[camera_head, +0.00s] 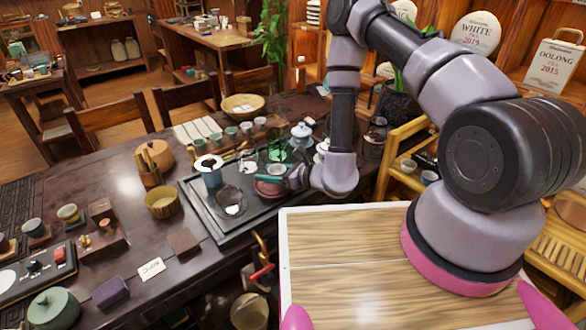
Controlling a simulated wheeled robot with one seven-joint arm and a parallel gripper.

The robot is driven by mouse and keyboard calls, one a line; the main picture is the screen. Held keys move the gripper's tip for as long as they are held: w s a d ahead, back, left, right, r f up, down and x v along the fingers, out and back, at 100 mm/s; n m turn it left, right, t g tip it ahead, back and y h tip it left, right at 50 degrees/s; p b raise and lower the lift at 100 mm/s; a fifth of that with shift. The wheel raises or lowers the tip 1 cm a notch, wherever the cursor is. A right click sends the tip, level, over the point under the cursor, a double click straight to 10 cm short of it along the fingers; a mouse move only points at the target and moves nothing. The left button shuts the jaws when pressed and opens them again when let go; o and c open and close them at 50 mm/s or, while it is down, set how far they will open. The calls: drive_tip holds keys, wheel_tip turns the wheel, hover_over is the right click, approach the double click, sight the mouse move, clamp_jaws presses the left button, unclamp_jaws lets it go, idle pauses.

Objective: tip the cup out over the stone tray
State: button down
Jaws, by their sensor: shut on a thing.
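The dark stone tray (208,219) lies on the long table, with tea ware on it. My gripper (284,180) is over the tray's right part, below my dark wrist, with its teal fingers pointing left. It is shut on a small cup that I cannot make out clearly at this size. Reddish-brown round pieces (267,188) show right at the fingertips; I cannot tell whether they touch the gripper. How far the cup is tilted, and whether anything is in it, cannot be seen.
On the tray stand a white-rimmed dark vessel (210,172) and a dark glass-like bowl (231,201). Several small cups (231,132) line the far side. A lidded white pot (301,132) stands behind my gripper. A bamboo bowl (162,203) is left of the tray.

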sight(275, 166)
drive_tip(key=shift+w+d+r+m+g+y, duration=0.15)
drive_tip(key=shift+w+d+m+g, duration=0.1)
drive_tip(key=shift+w+m, duration=0.2)
drive_tip(key=shift+w+d+r+m+g+y, duration=0.1)
drive_tip(key=shift+w+r+m+g, duration=0.1)
drive_tip(key=shift+w+m, duration=0.2)
drive_tip(key=shift+w+d+r+m+g+y, duration=0.15)
drive_tip(key=shift+w+d+m+g, duration=0.1)
drive_tip(key=shift+w+m, duration=0.15)
drive_tip(key=shift+w+d+f+m+g, duration=0.25)
drive_tip(key=shift+w+f+m+g, duration=0.2)
drive_tip(key=shift+f+m, duration=0.2)
drive_tip(key=shift+w+r, duration=0.15)
drive_tip(key=shift+w, duration=0.05)
drive_tip(key=shift+w+d+r+m+g, duration=0.25)
drive_tip(key=shift+w+d+m, duration=0.1)
drive_tip(key=shift+w+m, duration=0.3)
drive_tip(key=shift+r+m+g+y, duration=0.15)
drive_tip(key=shift+m+g+y, duration=0.2)
drive_tip(key=shift+m, duration=0.3)
drive_tip(key=shift+f+m+g+y, duration=0.25)
drive_tip(key=shift+f+m, duration=0.15)
drive_tip(key=shift+w, duration=0.15)
drive_tip(key=shift+w+d+f, duration=0.1)
drive_tip(key=shift+w+m, duration=0.1)
drive_tip(key=shift+m, duration=0.4)
